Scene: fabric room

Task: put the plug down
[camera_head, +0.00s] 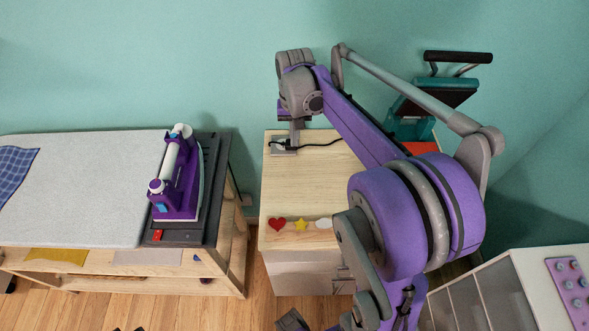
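The black cord (322,144) of the plug lies across the top of the pale wooden cabinet (310,185) in the middle of the view. It ends at my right gripper (284,147), which points down close to the cabinet top, near its back left corner. The plug itself is small and mostly hidden at the fingertips. I cannot tell whether the fingers are closed on it or apart, or whether it touches the wood.
An ironing table (90,190) with a purple iron (178,180) on a dark pad stands left, a narrow gap from the cabinet. A teal heat press (420,108) stands behind my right arm. A white shelf unit (500,290) is at lower right.

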